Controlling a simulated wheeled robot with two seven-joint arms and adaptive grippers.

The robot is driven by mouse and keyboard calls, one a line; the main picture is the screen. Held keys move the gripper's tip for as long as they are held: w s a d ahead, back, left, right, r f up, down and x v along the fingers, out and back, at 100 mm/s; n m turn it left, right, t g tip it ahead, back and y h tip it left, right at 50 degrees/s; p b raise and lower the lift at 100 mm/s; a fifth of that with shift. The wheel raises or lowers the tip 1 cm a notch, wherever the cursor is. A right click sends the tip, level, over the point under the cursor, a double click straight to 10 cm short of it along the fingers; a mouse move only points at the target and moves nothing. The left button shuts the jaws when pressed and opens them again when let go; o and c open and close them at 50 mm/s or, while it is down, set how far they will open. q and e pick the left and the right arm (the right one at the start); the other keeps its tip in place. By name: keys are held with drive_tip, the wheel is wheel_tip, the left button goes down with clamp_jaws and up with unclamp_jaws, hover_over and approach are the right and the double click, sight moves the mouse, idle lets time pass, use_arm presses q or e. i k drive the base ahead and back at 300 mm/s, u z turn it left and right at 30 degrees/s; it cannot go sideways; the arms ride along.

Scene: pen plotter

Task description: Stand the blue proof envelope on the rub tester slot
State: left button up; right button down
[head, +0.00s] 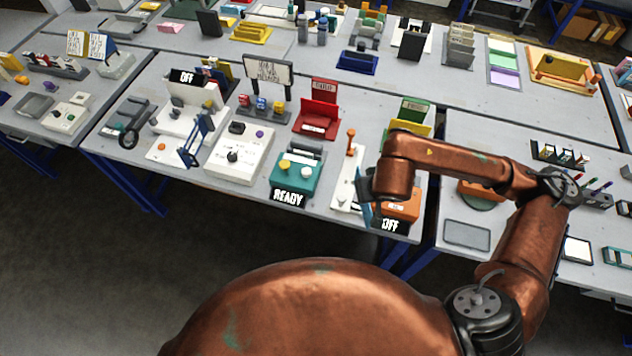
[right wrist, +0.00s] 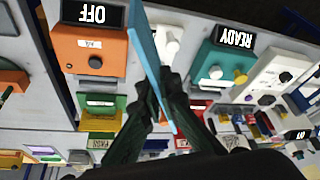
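The blue proof envelope (right wrist: 148,60) is a thin blue sheet, seen nearly edge-on in the right wrist view. The dark fingers of my right gripper (right wrist: 161,88) are shut on it, one on each side. In the head view the envelope (head: 366,212) hangs below my right gripper (head: 366,187), in front of the orange box with an OFF sign (head: 400,207). It is held roughly upright, between that box and a white device with an orange lever (head: 346,182). I cannot tell which device is the rub tester; no slot is clearly visible. My left gripper is not in view.
A teal device with a READY sign (head: 297,172) stands left of the white lever device. A red stand (head: 318,115) and a green and yellow holder (head: 410,115) stand behind. White control boxes (head: 240,152) crowd the left. The table's front edge is close.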

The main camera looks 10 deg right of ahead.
sight(354, 165)
drive_tip(key=u, duration=0.55)
drive_tip(key=k, duration=0.75)
drive_tip(key=u, duration=0.8)
drive_tip(key=i, duration=1.25)
drive_tip(key=z, duration=0.8)
drive_tip(key=i, duration=0.8)
drive_tip(key=z, duration=1.25)
drive_tip(key=i, duration=0.4)
drive_tip(key=z, duration=0.45)
